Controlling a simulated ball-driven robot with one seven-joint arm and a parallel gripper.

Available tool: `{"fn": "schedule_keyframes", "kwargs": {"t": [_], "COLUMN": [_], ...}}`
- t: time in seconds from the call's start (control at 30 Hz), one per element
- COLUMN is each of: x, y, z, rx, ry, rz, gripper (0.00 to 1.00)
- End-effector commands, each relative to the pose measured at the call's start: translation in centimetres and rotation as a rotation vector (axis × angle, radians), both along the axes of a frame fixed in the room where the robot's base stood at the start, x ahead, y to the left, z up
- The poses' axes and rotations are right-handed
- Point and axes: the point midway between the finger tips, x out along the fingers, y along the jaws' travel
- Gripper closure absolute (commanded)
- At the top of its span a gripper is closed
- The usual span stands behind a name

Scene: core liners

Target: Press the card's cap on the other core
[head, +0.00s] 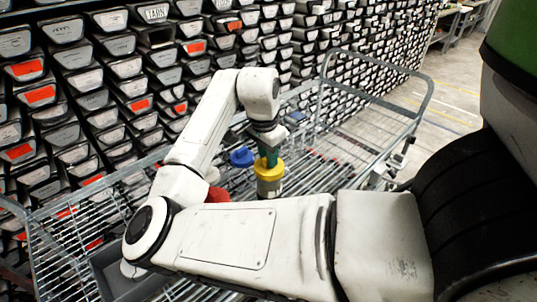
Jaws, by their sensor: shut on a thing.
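My gripper (268,152) points down over the wire cart, its green fingers shut on a yellow cap (268,170). The yellow cap is at the top of a short upright core (270,188); I cannot tell whether it is fully seated. A blue cap (241,157) shows just left of the gripper, at about the same height as the yellow one. A red cap or round piece (216,195) shows lower left, partly hidden by my arm. What lies under the blue and red pieces is mostly hidden. I cannot make out a card.
The wire cart (335,152) has a raised mesh side and a tall rail (425,88) at right. A grey tray (118,270) sits at its lower left, partly behind my arm. A wall of racked core boxes (75,90) stands close behind. Open floor (455,100) lies at right.

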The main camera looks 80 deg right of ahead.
Motion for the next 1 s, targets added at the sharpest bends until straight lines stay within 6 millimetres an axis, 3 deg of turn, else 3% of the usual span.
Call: {"fn": "schedule_keyframes", "kwargs": {"t": [0.4,0.43,0.7,0.87,1.0], "x": [0.01,0.01,0.01,0.01,0.01], "y": [0.0,0.0,0.0,0.0,0.0], "z": [-0.24,-0.24,-0.23,-0.23,-0.23], "rx": [0.0,0.0,0.0,0.0,0.0], "ry": [0.0,0.0,0.0,0.0,0.0], "rz": [0.0,0.0,0.0,0.0,0.0], "gripper": [1.0,0.77,0.51,0.5,0.38]}}
